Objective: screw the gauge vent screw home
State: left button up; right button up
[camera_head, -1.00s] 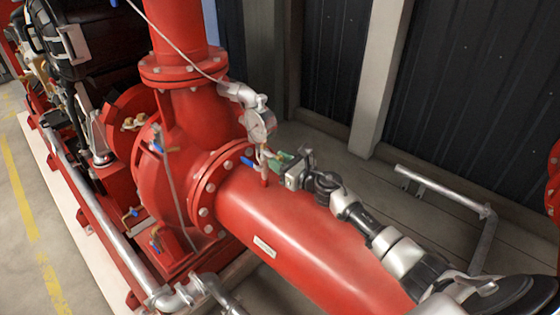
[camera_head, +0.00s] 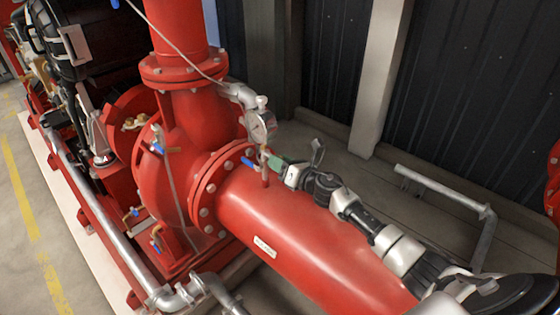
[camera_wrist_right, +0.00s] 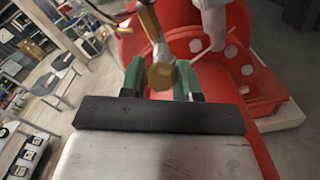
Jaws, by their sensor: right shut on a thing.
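The head sits by a pale stem and a brass fitting (camera_wrist_right: 150,22). In the head view the screw is too small and covered to make out. My left gripper is in neither view.
A blue valve lever (camera_head: 247,162) lies just left of the gripper. The large red pipe (camera_head: 300,240) runs below my right arm, and the flange (camera_head: 205,190) is to the left. A grey rail (camera_head: 440,187) stands on the right near the dark wall.

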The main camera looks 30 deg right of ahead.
jog(key=m, duration=0.3)
jog(key=shift+r+m+p, duration=0.1)
jog(key=shift+m+p, duration=0.25)
jog(key=shift+m, duration=0.05)
jog(key=m+p, duration=0.1)
jog(key=m, duration=0.2)
jog(key=shift+m, duration=0.3)
jog(key=m+p, duration=0.1)
jog(key=m, duration=0.2)
jog(key=shift+m, duration=0.3)
jog(key=m+p, duration=0.1)
jog(key=m, duration=0.3)
jog(key=shift+r, duration=0.1)
jog(key=m+p, duration=0.1)
jog(key=m, duration=0.6)
jog(key=shift+p, duration=0.4)
jog(key=m, duration=0.5)
jog(key=shift+m+p, duration=0.3)
jog(key=o, duration=0.9)
